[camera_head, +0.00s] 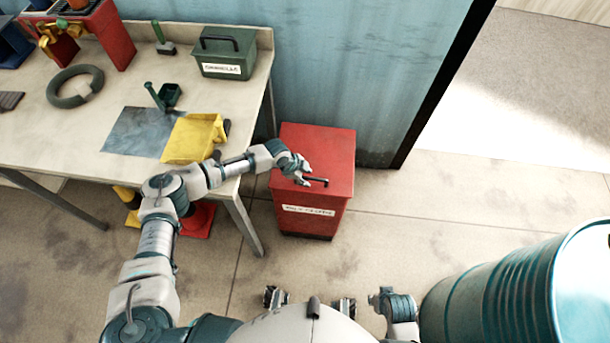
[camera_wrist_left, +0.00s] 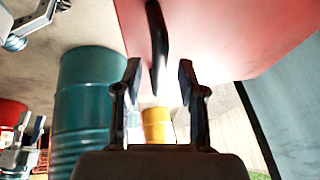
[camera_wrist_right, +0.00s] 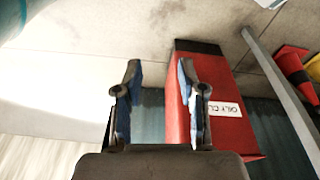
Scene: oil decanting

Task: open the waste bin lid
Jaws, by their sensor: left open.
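The red waste bin (camera_head: 310,222) stands on the floor right of the workbench, its flat lid (camera_head: 318,145) down. A black bar handle (camera_head: 316,180) is on the lid. My left gripper (camera_head: 300,172) is at the lid beside the handle. In the left wrist view, the handle (camera_wrist_left: 157,40) lies in line with the gap between the open fingers (camera_wrist_left: 160,70); contact cannot be told. The red bin surface (camera_wrist_left: 220,35) fills the upper right. In the right wrist view, my right gripper (camera_wrist_right: 158,72) is open and empty, with the bin (camera_wrist_right: 177,120) beyond it.
The workbench (camera_head: 60,130) holds a green box (camera_head: 222,65), a yellow container (camera_head: 195,138) and a dark ring (camera_head: 75,86). Its leg (camera_head: 245,225) is close to the bin. A teal drum (camera_head: 490,285) stands at the lower right. Floor right of the bin is clear.

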